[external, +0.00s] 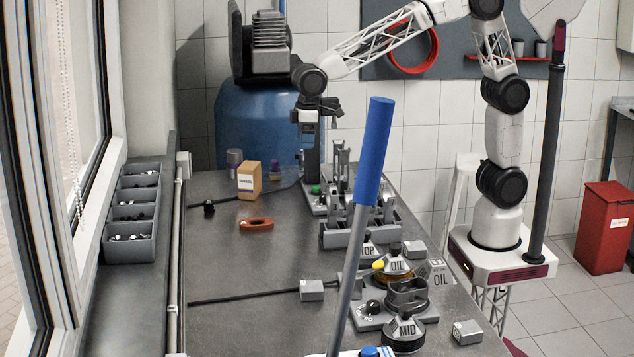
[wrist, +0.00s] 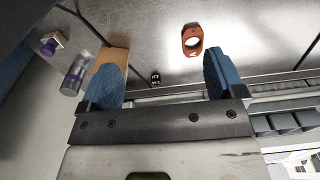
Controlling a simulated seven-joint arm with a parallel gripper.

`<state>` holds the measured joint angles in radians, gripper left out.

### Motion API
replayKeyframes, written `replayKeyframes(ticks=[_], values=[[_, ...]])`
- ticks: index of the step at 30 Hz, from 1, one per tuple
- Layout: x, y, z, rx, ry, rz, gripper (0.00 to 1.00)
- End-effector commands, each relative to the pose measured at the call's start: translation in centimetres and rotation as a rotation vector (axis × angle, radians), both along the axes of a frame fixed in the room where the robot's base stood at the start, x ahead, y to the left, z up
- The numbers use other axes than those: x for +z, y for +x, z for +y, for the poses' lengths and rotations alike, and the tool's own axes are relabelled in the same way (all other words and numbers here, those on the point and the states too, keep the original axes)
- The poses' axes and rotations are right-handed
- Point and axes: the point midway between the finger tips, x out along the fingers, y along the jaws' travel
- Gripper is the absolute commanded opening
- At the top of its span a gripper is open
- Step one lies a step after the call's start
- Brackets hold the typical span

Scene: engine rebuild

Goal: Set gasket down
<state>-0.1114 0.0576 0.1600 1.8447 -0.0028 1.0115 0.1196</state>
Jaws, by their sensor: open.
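The gasket, seen as a flat orange-brown oval ring (external: 256,224), lies on the grey workbench left of the middle in the external view. My gripper (external: 318,116) is above the far part of the bench, up and to the right of the ring. In the wrist view its two blue fingers (wrist: 165,75) are wide apart with nothing between them. The ring is apart from both fingers.
Grey fixtures (external: 361,232) and labelled parts (external: 404,333) crowd the right side. A blue-handled lever (external: 370,150) rises in front. The left-front bench is mostly clear.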

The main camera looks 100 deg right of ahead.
Motion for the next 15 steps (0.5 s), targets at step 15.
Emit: replayKeyframes(ticks=[15], values=[[3.8,-14.2,-3.9,-0.004,0.000,-0.058,0.88]])
